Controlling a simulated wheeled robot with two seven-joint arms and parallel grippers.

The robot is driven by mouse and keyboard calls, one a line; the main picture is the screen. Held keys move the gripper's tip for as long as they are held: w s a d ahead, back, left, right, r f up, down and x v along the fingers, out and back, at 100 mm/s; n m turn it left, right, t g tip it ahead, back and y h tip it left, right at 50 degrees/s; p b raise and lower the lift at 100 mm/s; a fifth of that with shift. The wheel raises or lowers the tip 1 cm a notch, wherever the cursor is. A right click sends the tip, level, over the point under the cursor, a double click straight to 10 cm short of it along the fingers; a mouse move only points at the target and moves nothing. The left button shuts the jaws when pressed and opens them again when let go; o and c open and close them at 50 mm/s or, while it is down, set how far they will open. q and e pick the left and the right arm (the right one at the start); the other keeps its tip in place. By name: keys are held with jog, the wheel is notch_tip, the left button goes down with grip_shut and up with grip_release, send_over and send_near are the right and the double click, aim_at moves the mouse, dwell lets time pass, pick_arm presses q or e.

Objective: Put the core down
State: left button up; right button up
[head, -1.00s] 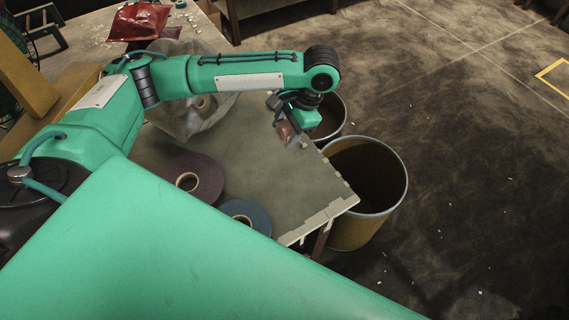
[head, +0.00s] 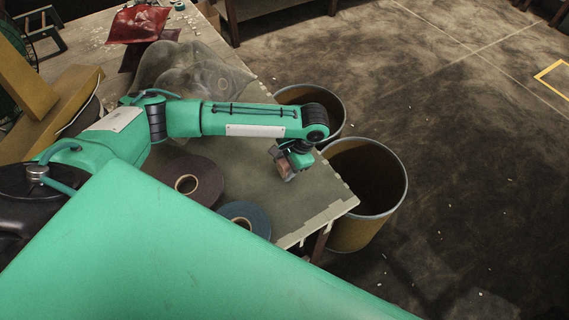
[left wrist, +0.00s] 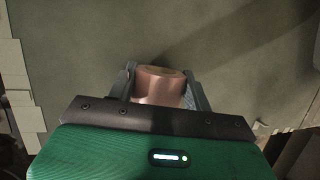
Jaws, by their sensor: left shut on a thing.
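The core (head: 288,172) is a small pinkish-brown cylinder. My left gripper (head: 286,168) is shut on it, over the right part of the table near its edge. In the left wrist view the core (left wrist: 160,86) sits between the two fingers of my left gripper (left wrist: 162,84), with the grey-green table top beyond it. I cannot tell whether the core touches the table. My right gripper is not in view.
A dark purple tape roll (head: 207,172) and a blue tape roll (head: 256,217) lie on the table (head: 310,205). A clear plastic bag (head: 185,68) lies behind my left arm. Two open bins (head: 368,152) (head: 338,98) stand beside the table's right edge. A red bag (head: 140,24) lies at the far end.

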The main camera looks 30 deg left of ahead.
pick_arm(q)
jog(key=o, duration=1)
jog(key=shift+c, duration=0.2)
